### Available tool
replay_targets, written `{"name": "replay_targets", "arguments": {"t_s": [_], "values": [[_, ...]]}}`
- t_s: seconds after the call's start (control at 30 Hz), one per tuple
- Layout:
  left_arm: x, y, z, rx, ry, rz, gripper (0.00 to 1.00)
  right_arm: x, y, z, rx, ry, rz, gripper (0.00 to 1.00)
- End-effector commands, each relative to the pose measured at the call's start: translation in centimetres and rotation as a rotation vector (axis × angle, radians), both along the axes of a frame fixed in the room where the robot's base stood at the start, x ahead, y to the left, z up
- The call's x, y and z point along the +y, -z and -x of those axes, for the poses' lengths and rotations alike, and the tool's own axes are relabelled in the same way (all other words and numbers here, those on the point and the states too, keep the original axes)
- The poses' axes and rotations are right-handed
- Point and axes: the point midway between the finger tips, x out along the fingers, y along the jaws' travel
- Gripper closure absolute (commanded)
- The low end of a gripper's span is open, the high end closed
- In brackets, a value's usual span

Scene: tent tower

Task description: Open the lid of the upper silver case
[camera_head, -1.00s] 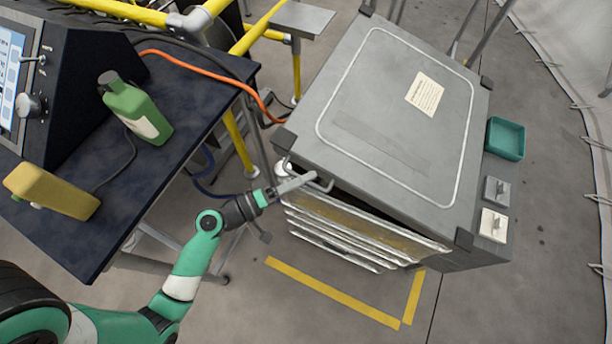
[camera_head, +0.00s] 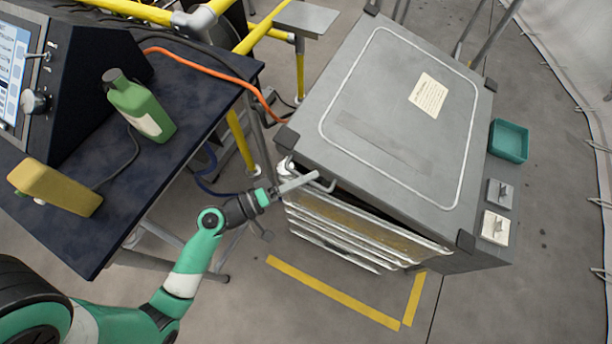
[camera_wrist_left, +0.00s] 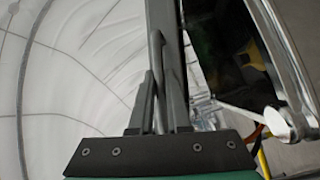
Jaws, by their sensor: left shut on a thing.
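The upper silver case shows as a large grey box. Its flat lid (camera_head: 385,100) has a pale outlined border and a paper label. A dark gap shows under the lid's front edge, above the ribbed silver front (camera_head: 340,222). A bar handle (camera_head: 325,187) sticks out from the lid's front left. My left gripper (camera_head: 299,184) is shut on this handle. In the left wrist view my left gripper (camera_wrist_left: 159,95) has its fingers around a thin grey bar, and a dark opening shows to the right. The case's inside is mostly hidden. My right gripper is out of view.
A dark table (camera_head: 150,185) at the left holds a green bottle (camera_head: 140,108), a yellow object (camera_head: 55,187) and a console. An orange cable (camera_head: 205,70) runs toward the case. A teal tray (camera_head: 509,141) lies right of the case. Floor in front is clear, with yellow tape.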

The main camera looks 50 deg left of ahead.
Motion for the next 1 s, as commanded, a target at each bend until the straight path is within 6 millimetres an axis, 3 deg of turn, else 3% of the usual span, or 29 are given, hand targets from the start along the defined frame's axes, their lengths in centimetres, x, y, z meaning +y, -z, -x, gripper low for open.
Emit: {"name": "replay_targets", "arguments": {"t_s": [0.67,0.87,1.0], "values": [[-0.1,-1.0,-0.1,-0.009,0.002,-0.004,1.0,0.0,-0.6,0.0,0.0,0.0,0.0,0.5],[-0.4,-3.1,-0.3,0.005,0.003,-0.036,1.0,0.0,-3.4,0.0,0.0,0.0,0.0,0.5],[-0.9,-5.8,-0.6,0.024,0.003,-0.082,1.0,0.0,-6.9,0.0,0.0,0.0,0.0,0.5]]}}
